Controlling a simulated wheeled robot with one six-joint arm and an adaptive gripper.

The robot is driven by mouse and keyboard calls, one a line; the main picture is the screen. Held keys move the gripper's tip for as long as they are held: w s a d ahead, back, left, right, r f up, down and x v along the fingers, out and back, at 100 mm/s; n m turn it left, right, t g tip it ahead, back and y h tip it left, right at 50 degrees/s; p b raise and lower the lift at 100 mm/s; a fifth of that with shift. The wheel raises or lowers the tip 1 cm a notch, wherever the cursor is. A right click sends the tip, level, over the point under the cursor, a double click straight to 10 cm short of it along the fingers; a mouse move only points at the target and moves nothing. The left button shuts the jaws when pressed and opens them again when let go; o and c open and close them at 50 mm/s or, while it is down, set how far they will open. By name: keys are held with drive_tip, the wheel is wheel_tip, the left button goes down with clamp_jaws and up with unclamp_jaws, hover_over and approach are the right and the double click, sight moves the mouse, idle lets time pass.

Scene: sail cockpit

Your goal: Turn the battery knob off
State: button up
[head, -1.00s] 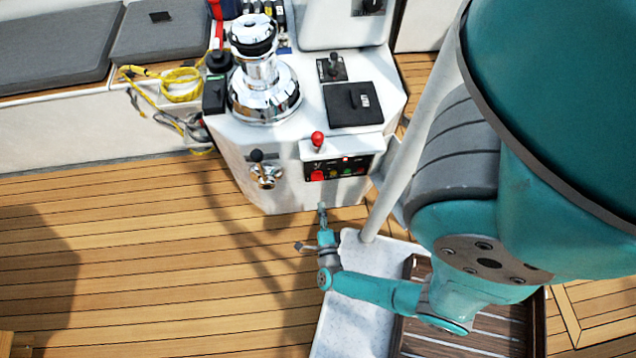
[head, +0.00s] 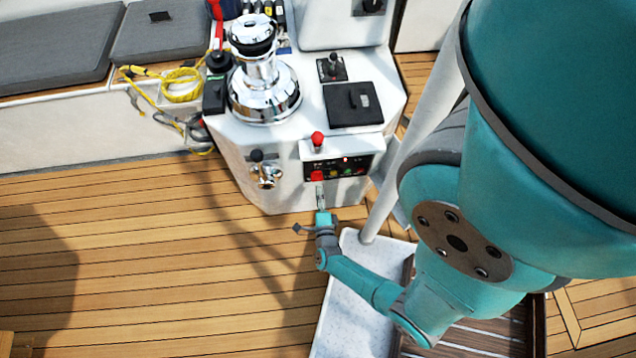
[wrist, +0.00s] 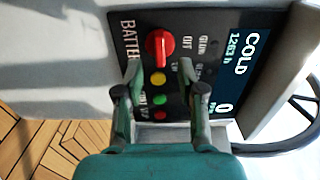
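The battery knob (wrist: 160,47) is a red rotary knob on a black panel (wrist: 186,68), beside white lettering of which "BATTER" shows. In the head view it is the red spot (head: 317,175) at the panel's left end. My gripper (wrist: 161,92) is open, its two fingers apart with nothing between them. The fingertips appear short of the knob and not touching it. In the head view my gripper (head: 321,188) is just below the panel, in front of the white console. The knob's exact pointing direction is hard to tell.
Yellow, green and red buttons (wrist: 159,100) lie along the panel beside a lit display (wrist: 250,60) reading "COLD". A red-topped lever (head: 317,140) stands above the panel, and a chrome lever fitting (head: 265,175) is to its left. A pale post (head: 385,190) rises at the right.

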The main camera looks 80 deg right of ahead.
sight(317, 177)
drive_tip(key=shift+x, duration=2.35)
clamp_jaws()
